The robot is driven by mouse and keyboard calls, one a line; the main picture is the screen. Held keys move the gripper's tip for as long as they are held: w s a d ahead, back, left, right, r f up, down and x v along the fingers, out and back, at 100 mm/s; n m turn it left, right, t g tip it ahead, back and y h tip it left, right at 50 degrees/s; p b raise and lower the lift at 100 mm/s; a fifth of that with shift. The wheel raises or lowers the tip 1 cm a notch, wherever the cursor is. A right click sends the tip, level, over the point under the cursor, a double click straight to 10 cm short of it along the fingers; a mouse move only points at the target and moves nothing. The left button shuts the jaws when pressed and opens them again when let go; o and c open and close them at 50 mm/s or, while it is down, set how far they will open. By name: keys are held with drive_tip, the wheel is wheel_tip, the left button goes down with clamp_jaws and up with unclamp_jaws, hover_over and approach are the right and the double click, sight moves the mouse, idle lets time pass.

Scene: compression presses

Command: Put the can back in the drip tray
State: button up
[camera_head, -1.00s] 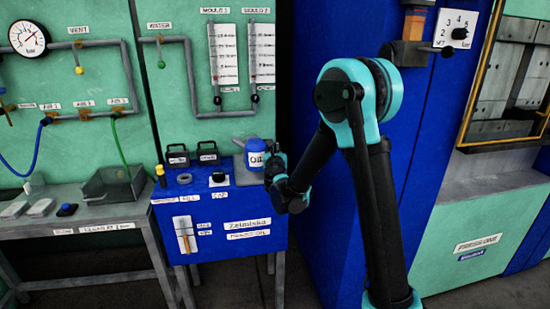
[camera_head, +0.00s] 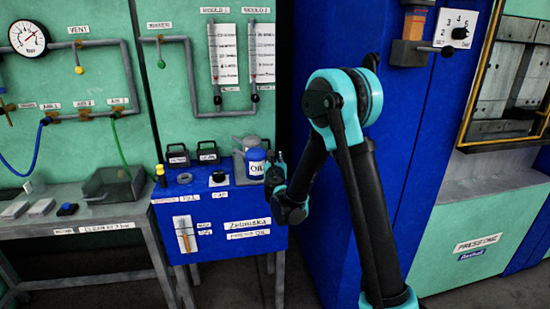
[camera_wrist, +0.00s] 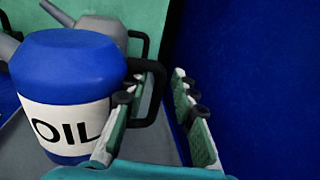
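The blue oil can (camera_head: 255,163) with a white OIL label stands upright on the grey drip tray (camera_head: 243,179), at the right end of the blue bench. In the wrist view the can (camera_wrist: 70,85) fills the left side, over the grey tray surface (camera_wrist: 18,145). Its black handle (camera_wrist: 158,92) faces my gripper. My gripper (camera_head: 277,168) is at the can's right side. In the wrist view my gripper (camera_wrist: 165,105) has its fingers apart, with the handle's outer bar between them, close to the left finger.
A grey can (camera_wrist: 103,30) with a spout stands right behind the oil can. A black cap (camera_head: 219,176), a ring (camera_head: 184,178) and two black-handled boxes (camera_head: 208,153) are on the bench to the left. A tall blue cabinet wall (camera_wrist: 255,80) stands close on the right.

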drive_tip(key=shift+r, duration=0.15)
drive_tip(key=s, duration=1.2)
drive_tip(key=s+d+f+m+g+h, duration=0.2)
drive_tip(key=s+d+m+g+h, duration=0.15)
drive_tip(key=d+m, duration=0.7)
drive_tip(key=s+d+f+m+g+h, duration=0.2)
drive_tip(key=s+d+m+g+h, duration=0.15)
drive_tip(key=d+m, duration=0.7)
drive_tip(key=s+d+f+m+g+y, duration=0.2)
drive_tip(key=s+d+f+m+g, duration=0.3)
drive_tip(key=s+d+m, duration=0.55)
drive_tip(key=s+a+f+m+g+y, duration=0.1)
drive_tip(key=s+a+f+m, duration=0.1)
drive_tip(key=s, duration=0.3)
drive_tip(key=s+a+f+m+y, duration=0.2)
drive_tip(key=s+m, duration=0.1)
drive_tip(key=s, duration=0.3)
drive_tip(key=shift+s+a+f+g, duration=0.25)
drive_tip(key=shift+f+g, duration=0.1)
drive_tip(key=shift+g, duration=0.05)
